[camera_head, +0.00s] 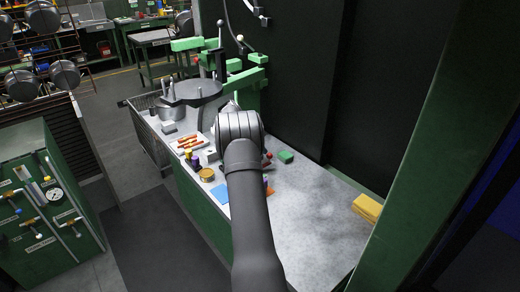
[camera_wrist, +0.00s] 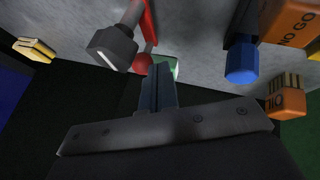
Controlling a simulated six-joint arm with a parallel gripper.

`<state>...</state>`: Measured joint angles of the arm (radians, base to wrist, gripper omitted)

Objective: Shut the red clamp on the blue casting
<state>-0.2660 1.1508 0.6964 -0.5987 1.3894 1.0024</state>
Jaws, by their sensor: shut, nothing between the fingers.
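A red-handled metal piece, likely the red clamp (camera_wrist: 149,20), shows at the top of the wrist view with a grey hexagonal end and a red knob (camera_wrist: 142,65). In the head view red parts (camera_head: 267,158) show just right of my wrist. My gripper (camera_wrist: 158,68) is shut and empty, its fingertips close to the red knob in the picture; contact cannot be told. In the head view my arm hides the gripper. I cannot make out the blue casting for sure; a flat blue piece (camera_head: 219,193) lies left of my arm.
A green block (camera_head: 286,157) and yellow block (camera_head: 367,207) lie on the bench (camera_head: 310,235). A tray of red-and-yellow pieces (camera_head: 188,143) is left. The bench's front right is clear.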

